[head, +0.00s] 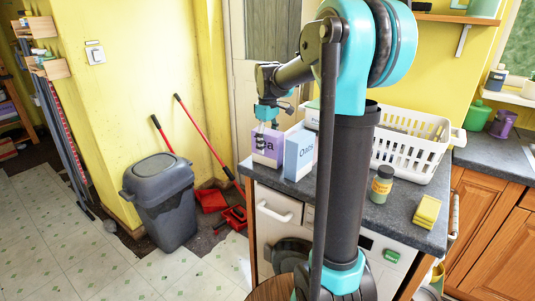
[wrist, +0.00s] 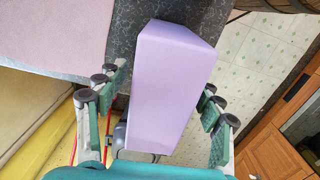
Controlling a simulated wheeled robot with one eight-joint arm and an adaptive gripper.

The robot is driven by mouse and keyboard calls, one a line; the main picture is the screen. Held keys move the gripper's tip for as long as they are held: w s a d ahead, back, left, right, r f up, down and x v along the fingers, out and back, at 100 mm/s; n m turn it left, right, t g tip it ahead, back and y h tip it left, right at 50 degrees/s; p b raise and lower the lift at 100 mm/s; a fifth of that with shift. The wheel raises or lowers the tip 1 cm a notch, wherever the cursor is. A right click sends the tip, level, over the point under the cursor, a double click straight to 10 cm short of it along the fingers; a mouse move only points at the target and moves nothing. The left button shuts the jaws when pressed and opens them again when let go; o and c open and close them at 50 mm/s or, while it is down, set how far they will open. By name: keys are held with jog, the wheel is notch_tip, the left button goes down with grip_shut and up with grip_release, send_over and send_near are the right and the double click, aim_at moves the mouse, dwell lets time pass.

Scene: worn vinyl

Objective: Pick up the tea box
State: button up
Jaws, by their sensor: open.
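The tea box is a purple carton (head: 273,157) on the left end of the dark grey counter, its printed label partly covered by my gripper. It also shows in the wrist view (wrist: 172,80) as a plain lilac block. My gripper (head: 266,135) is at the box from above. In the wrist view my gripper (wrist: 158,118) has its finger pads on either side of the box. The jaws are open, with a visible gap on the right side and a smaller one on the left.
A pale blue oats box (head: 299,156) stands just right of the tea box. A white basket (head: 408,145), a dark-lidded jar (head: 381,185) and a yellow block (head: 427,211) stand further right on the counter. A grey bin (head: 163,205) stands on the floor left.

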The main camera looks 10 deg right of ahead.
jog(key=shift+f, duration=1.3)
jog(key=shift+c, duration=0.6)
jog(key=c, duration=1.3)
jog(key=shift+r, duration=0.1)
